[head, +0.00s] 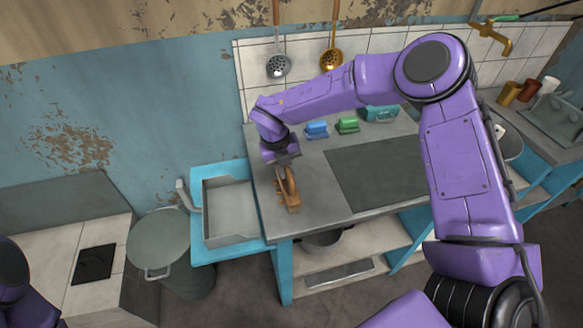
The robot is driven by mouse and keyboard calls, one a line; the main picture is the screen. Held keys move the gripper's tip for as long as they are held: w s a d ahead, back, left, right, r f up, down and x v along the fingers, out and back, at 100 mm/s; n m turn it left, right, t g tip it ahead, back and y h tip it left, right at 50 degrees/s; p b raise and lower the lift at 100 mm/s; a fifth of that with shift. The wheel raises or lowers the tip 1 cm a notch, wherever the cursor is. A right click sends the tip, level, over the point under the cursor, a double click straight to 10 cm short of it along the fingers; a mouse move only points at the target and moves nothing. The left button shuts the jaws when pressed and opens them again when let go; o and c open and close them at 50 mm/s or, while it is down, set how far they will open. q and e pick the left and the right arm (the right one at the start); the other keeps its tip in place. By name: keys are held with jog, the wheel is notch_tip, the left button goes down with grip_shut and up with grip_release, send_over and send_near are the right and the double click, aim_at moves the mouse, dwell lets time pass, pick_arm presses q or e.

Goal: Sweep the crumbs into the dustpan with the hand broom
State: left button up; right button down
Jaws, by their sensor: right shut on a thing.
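The hand broom (291,197) has a brown wooden body and is at the left end of the grey counter. My right gripper (284,168) is shut on its upper part from above. The dustpan (229,212) looks like a grey, shallow, walled pan on the lower blue side shelf, just left of the counter, with a grey handle at its left. The broom is to the right of the pan, apart from it. I cannot make out any crumbs; they are too small or hidden. Only part of my left arm shows at the lower left; its gripper is out of view.
A blue sponge-like block (317,130), a green one (348,124) and a teal box (380,113) stand at the counter's back. A dark flat panel (377,172) lies in the counter. A lidded grey bin (158,240) stands left of the shelf. Ladles (277,65) hang behind.

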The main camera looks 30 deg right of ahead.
jog(key=shift+w+a+b, duration=0.15)
jog(key=shift+w+a, duration=0.1)
jog(key=shift+a, duration=0.65)
jog(key=shift+w+a+b, duration=0.15)
jog(key=shift+w+a, duration=0.05)
jog(key=shift+a, duration=0.65)
jog(key=shift+w+a, duration=0.2)
jog(key=shift+a, duration=0.75)
jog(key=shift+w+a, duration=0.2)
jog(key=shift+a, duration=0.65)
jog(key=a, duration=0.1)
jog(key=w+a, duration=0.1)
jog(key=a, duration=0.1)
jog(key=shift+a+b, duration=0.3)
jog(key=shift+b, duration=0.1)
jog(key=shift+r, duration=0.15)
